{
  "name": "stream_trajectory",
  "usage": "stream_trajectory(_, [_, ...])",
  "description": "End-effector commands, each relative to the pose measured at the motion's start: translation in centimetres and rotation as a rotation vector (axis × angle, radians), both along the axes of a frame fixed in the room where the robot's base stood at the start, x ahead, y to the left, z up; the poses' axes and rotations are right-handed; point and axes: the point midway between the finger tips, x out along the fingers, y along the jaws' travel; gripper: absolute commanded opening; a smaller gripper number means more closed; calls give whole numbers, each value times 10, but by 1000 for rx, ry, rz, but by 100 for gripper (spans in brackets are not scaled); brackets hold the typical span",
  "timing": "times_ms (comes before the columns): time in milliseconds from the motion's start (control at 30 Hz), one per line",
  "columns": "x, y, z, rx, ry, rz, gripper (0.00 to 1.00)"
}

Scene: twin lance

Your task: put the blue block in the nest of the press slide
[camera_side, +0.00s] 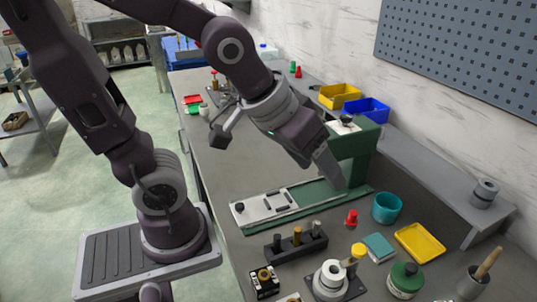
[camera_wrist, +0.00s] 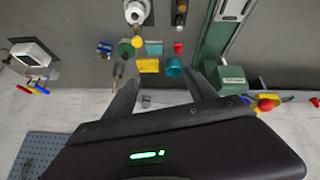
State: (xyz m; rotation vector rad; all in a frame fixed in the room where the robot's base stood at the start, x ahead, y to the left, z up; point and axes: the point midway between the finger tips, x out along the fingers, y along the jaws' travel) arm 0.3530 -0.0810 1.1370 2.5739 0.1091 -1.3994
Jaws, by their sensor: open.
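I cannot make out a blue block in either view. The green press (camera_side: 362,150) stands at the bench's back; its green head also shows in the wrist view (camera_wrist: 232,77). Its pale slide plate (camera_side: 255,211) lies on a long green base to the left of the column. Short dark bars on the plate mark the nest (camera_side: 277,201), and no block shows between them. My gripper (camera_side: 336,182) hangs in front of the press column, right of the nest, pointing down. In the wrist view its two fingers (camera_wrist: 160,82) are spread, with no held object visible between them.
A teal cup (camera_side: 387,208), red piece (camera_side: 351,218), yellow tray (camera_side: 420,243) and green jar (camera_side: 404,279) crowd the bench's right. A peg rack (camera_side: 296,244) stands before the slide. Yellow (camera_side: 339,96) and blue (camera_side: 367,110) bins sit behind.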

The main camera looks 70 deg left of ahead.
Motion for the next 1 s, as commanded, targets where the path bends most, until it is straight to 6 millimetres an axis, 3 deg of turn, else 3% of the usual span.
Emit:
stream_trajectory(100, [-56,25,19,97,34,-90,65])
stream_trajectory(167, [-77,31,21,121,56,-129,65])
stream_trajectory(233, [-91,34,22,136,73,-158,55])
stream_trajectory(667, [-95,35,21,139,83,-168,55])
stream_trajectory(767, [-68,28,18,108,68,-113,55])
stream_trajectory(833, [-26,13,10,40,40,-30,55])
stream_trajectory(900, [20,-11,-6,-73,5,67,55])
stream_trajectory(1000, [75,-56,-38,-296,-26,204,55])
